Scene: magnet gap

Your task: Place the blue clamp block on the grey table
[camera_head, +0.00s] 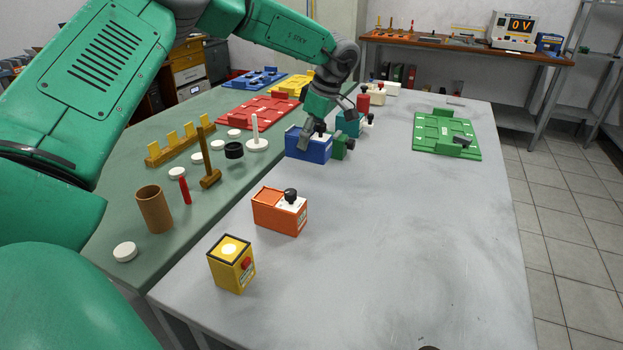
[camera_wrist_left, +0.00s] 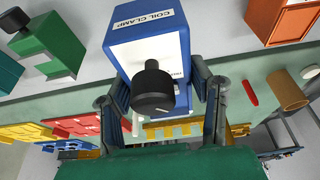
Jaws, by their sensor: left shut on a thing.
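The blue clamp block (camera_head: 308,147) is at the far left part of the grey table (camera_head: 400,230), close to its edge with the green bench. My left gripper (camera_head: 312,131) is shut on it from above. In the left wrist view the blue clamp block (camera_wrist_left: 148,38) shows a "COIL CLAMP" label and a black knob, between the two fingers (camera_wrist_left: 160,88). I cannot tell whether its underside touches the table. My right gripper is not in view.
A green block (camera_head: 341,147) and a teal block (camera_head: 348,125) stand close beside the blue one. Orange (camera_head: 278,213) and yellow (camera_head: 230,264) blocks stand nearer. A green fixture plate (camera_head: 446,133) lies at the right. The grey table's middle is clear.

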